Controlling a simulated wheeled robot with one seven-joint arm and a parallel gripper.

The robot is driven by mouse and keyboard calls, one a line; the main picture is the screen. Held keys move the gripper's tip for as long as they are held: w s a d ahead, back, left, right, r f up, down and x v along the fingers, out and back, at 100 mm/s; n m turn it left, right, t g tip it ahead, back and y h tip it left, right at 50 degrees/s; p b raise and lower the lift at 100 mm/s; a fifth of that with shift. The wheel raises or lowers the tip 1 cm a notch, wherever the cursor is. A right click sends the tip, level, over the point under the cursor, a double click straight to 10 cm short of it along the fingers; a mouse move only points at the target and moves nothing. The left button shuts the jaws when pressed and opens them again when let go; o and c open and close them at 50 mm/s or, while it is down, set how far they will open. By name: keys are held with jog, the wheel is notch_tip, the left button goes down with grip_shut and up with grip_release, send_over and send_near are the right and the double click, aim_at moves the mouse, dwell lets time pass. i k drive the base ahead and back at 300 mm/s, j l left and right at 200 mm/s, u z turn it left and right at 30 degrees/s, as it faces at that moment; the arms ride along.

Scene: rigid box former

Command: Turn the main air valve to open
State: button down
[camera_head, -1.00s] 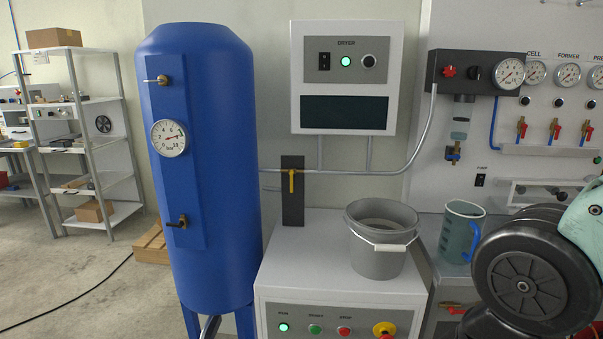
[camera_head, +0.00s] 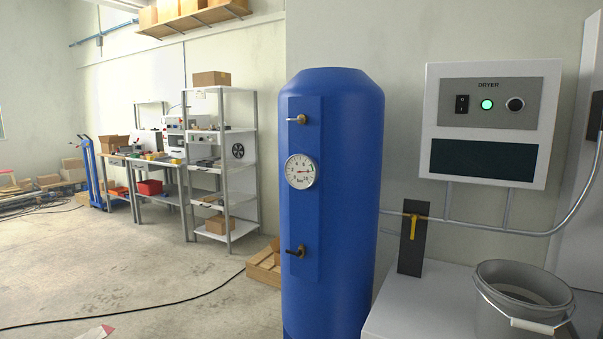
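A yellow lever handle (camera_head: 414,226) sits on a dark upright plate (camera_head: 411,250) on the air pipe, right of the blue tank. The lever points down, across the horizontal pipe (camera_head: 460,226). The blue air tank (camera_head: 354,200) carries a small brass valve with a pale handle (camera_head: 298,119) at the top and another with a dark handle (camera_head: 295,251) lower down. A round gauge (camera_head: 300,171) sits between them. No label names the main air valve. My gripper is out of view.
The white dryer box (camera_head: 489,122) with a lit green lamp hangs on the wall. A grey bucket (camera_head: 500,315) stands on the pale cabinet (camera_head: 405,315) below the lever.

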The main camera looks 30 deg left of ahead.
aim_at(413, 217)
jog(key=i+j+u, duration=0.2)
jog(key=i, duration=0.3)
jog(key=i+j+u, duration=0.25)
jog(key=i, duration=0.3)
jog(key=l, duration=0.1)
